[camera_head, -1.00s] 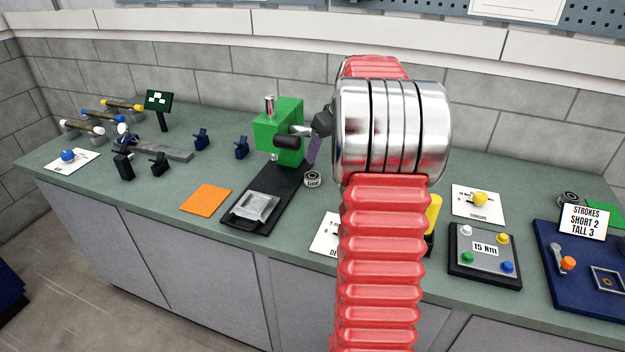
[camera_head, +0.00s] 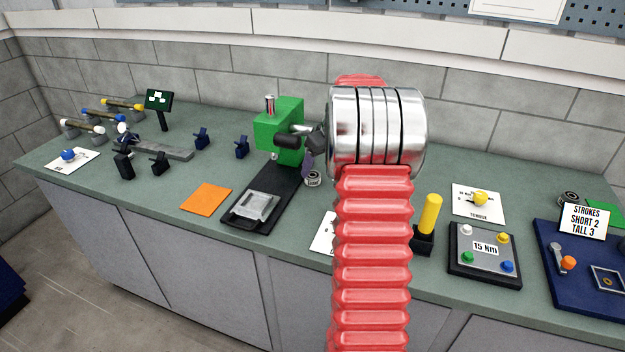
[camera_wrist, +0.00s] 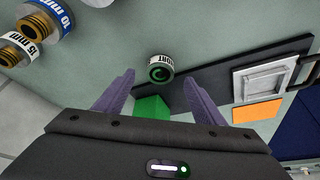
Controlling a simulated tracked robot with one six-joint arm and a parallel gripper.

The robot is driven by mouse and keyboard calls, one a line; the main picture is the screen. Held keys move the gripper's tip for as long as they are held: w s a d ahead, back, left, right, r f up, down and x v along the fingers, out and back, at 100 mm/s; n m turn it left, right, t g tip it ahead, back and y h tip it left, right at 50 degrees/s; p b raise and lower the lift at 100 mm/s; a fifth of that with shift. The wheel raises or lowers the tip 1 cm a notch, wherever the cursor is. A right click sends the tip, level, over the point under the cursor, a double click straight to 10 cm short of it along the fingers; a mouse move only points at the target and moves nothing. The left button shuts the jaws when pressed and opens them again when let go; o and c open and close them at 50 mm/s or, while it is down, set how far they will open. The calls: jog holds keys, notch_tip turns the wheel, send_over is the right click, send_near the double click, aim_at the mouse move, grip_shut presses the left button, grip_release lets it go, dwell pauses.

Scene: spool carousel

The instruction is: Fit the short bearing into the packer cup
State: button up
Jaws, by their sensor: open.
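The short bearing (camera_head: 313,179), a small ring with a white lettered band, stands on the green bench beside the black base of the green machine. In the wrist view the short bearing (camera_wrist: 161,68) lies just beyond my two purple fingertips, roughly centred between them. My gripper (camera_wrist: 157,80) is open and empty. In the head view my gripper (camera_head: 307,163) is partly hidden by my arm, with a purple finger close to the bearing. A square fitting with a round centre (camera_head: 607,281), which looks like the packer cup, is on the blue unit at the right.
The green machine (camera_head: 279,133) stands close behind the bearing, with a metal tray (camera_head: 257,207) on its base. A yellow handle (camera_head: 431,214) stands right of my arm. A strokes sign (camera_head: 585,219) stands on the blue unit (camera_head: 560,285). Banded fittings (camera_wrist: 50,18) show in the wrist view.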

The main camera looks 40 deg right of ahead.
aim_at(313, 175)
jog(key=shift+w+x, duration=0.2)
jog(key=shift+x, duration=2.05)
jog(key=shift+r, duration=0.1)
jog(key=shift+c, duration=0.7)
jog(key=c, duration=1.3)
jog(key=shift+r, duration=0.15)
